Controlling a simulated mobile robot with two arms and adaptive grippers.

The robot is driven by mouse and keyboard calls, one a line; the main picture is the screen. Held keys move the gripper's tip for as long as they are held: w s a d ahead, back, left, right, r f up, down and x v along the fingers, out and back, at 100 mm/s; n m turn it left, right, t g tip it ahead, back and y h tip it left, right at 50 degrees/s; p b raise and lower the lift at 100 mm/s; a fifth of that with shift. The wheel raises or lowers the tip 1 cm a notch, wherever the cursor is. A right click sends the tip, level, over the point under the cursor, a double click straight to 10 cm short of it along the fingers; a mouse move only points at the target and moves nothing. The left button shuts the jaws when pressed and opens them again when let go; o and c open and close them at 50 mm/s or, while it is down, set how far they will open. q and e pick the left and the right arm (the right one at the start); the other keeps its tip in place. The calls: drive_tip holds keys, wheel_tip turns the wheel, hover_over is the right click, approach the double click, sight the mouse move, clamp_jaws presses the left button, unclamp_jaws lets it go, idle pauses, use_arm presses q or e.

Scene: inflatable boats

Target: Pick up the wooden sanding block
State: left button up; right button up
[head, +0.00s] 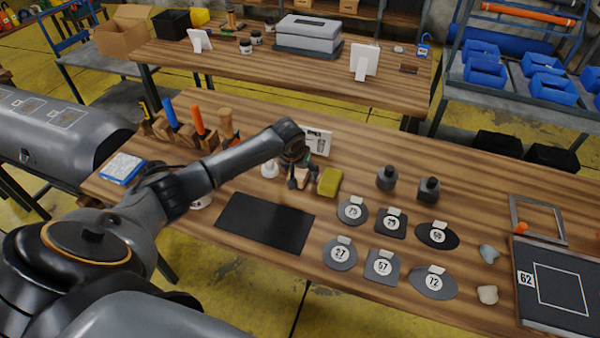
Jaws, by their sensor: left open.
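A small light-brown block (302,179), which looks like the wooden sanding block, lies on the wooden workbench (190,240), mostly hidden by my left gripper. My left gripper (303,181) comes in from the left and points down over this block, with its dark fingers apart on either side. I cannot tell whether the fingers touch it. My right gripper is not in view.
A yellow-green sponge (330,181) stands just right of the gripper, and a white item (269,169) just left. A black mat (265,223) lies in front. A tool rack (185,133) stands behind my arm.

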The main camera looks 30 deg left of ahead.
use_arm(q)
drive_tip(key=shift+f, duration=0.1)
drive_tip(key=c, duration=1.3)
drive_tip(key=shift+r+b, duration=0.35)
drive_tip(key=shift+r, duration=0.05)
wheel_tip(320, 180, up, 3)
drive_tip(key=shift+w+r, duration=0.1)
drive_tip(key=s+a+r+b, duration=0.2)
drive_tip(key=s+a+r, duration=0.6)
drive_tip(key=s, duration=0.3)
drive_tip(key=shift+b+v, duration=0.3)
drive_tip(key=shift+v, duration=0.55)
